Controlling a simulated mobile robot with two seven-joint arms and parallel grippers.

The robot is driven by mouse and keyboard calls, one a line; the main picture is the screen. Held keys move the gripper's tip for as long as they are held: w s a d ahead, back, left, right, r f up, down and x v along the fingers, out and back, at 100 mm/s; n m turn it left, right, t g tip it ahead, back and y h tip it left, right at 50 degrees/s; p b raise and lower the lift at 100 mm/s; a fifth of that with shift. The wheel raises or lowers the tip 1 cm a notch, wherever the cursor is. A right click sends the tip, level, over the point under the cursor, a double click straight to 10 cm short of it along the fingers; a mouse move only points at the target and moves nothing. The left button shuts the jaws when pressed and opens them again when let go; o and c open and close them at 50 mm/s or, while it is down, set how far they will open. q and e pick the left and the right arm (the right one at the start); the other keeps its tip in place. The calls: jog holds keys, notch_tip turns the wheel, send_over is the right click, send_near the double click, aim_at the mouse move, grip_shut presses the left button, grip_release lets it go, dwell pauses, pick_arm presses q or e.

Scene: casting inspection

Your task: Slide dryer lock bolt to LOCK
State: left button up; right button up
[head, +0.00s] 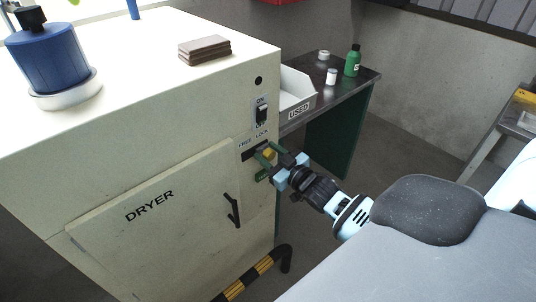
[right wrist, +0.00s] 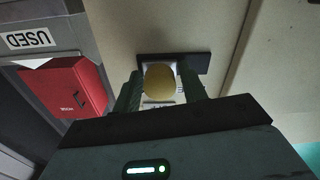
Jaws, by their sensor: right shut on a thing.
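The cream dryer (head: 170,190) has a lock bolt with a yellow knob (head: 268,154) on its front, beside FREE and LOCK lettering. My right gripper (head: 269,158) is shut on the knob, with its green fingers on either side. In the right wrist view the knob (right wrist: 160,80) shows round and yellow between the fingers. There the dark slot plate (right wrist: 198,63) extends mostly to the right of the knob, and the inverted picture puts the knob toward the LOCK side. The fingers partly hide the lettering. My left gripper is out of view.
An ON/OFF switch (head: 262,112) sits above the bolt, and a black door handle (head: 232,211) below. A USED tray (head: 298,90) and a green bottle (head: 353,61) stand on the side table. A red box (right wrist: 66,88) shows in the right wrist view.

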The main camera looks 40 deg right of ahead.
jog(key=o, duration=1.1)
jog(key=shift+d, duration=0.25)
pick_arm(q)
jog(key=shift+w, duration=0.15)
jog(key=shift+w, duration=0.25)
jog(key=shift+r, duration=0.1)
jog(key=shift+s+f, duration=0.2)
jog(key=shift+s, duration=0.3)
pick_arm(e)
jog(key=s, duration=0.7)
jog(key=shift+s+d, duration=0.3)
jog(key=shift+s, duration=0.1)
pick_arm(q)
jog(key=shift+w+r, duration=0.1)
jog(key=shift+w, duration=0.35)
